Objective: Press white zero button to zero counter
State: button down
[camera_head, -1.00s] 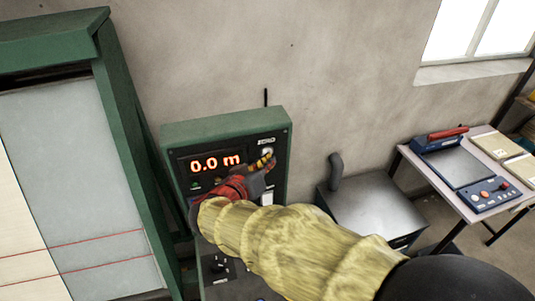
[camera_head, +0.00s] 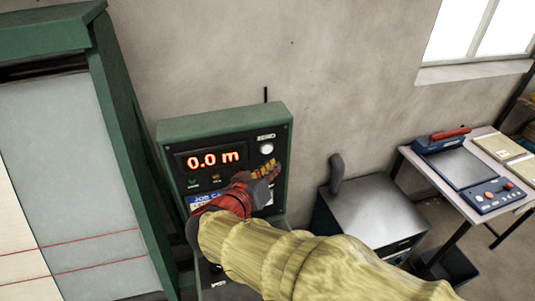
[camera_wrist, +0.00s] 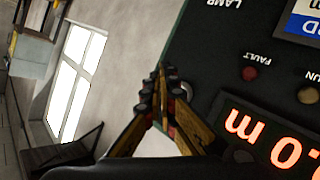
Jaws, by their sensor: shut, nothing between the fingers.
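The counter box (camera_head: 222,122) is a green cabinet with a black front panel on the wall side. Its red-orange display (camera_head: 213,159) reads 0.0 m, and part of it shows upside down in the wrist view (camera_wrist: 275,140). The round white button (camera_head: 266,149) is at the panel's upper right, under a small label. In the wrist view the white button (camera_wrist: 187,90) is partly hidden behind my fingers. My gripper (camera_head: 269,166), red with yellow-orange fingers, is shut and empty just below the button in the head view. I cannot tell whether its tips touch the panel.
A blue and white job card (camera_head: 204,201) sits below the display, partly covered by my arm. A grey metal cabinet (camera_head: 372,218) stands to the right, then a table (camera_head: 408,153) with a blue device (camera_head: 468,170). A green-framed machine (camera_head: 117,125) stands close on the left.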

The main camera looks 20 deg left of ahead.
jog(key=shift+s+d+b, duration=0.35)
jog(key=shift+s+b, duration=0.05)
jog(key=shift+s, duration=0.15)
jog(key=shift+s+d+b, duration=0.35)
jog(key=shift+s, duration=0.2)
jog(key=s+d+f+n+g+b, duration=0.1)
jog(key=s+d+f+n+g, duration=0.6)
jog(key=s+d+f, duration=0.55)
jog(key=s+d+r+m+y+b, duration=0.1)
jog(key=s+d+m+b, duration=0.1)
jog(key=d+m, duration=0.3)
jog(key=s+d+r+m+g+y+b, duration=0.1)
jog(key=s+d+m, duration=0.3)
jog(key=d, duration=0.9)
jog(key=shift+s+r+m+g+y+b, duration=0.3)
jog(key=shift+r+m+y+b, duration=0.25)
jog(key=shift+b, duration=0.25)
